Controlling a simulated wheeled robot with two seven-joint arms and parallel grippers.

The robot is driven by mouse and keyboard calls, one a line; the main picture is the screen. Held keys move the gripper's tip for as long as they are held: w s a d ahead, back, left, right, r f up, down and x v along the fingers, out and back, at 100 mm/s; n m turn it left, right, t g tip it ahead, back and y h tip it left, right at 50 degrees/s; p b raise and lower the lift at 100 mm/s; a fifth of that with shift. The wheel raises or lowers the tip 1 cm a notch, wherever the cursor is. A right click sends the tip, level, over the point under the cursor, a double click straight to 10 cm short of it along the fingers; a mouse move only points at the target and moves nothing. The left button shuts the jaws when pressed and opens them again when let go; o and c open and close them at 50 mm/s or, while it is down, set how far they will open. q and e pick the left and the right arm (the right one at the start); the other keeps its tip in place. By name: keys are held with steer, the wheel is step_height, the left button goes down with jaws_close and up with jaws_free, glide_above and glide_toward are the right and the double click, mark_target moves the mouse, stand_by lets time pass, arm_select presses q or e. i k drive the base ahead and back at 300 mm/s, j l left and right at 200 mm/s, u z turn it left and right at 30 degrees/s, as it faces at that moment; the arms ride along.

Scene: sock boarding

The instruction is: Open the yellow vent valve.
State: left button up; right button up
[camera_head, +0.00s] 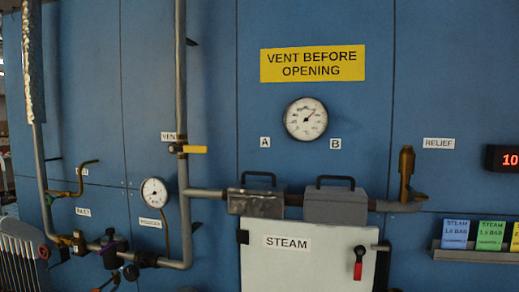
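The yellow vent valve (194,149) sits on the tall vertical grey pipe, left of the middle in the head view. Its yellow lever points right, level and crosswise to the pipe, from a small brass body. A white label (168,136) just above and left of it reads "VENT", its right end against the pipe. Neither of my grippers is in view.
A grey pipe (205,192) runs right from the vertical pipe, below the valve. A dial gauge (155,192) is left of the pipe; a larger one (305,118) hangs under the yellow sign (313,64). A white steam door (305,265) with a red-handled latch (358,268) is below.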

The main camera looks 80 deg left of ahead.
mark_target(173, 148)
steer(key=u, duration=3.2)
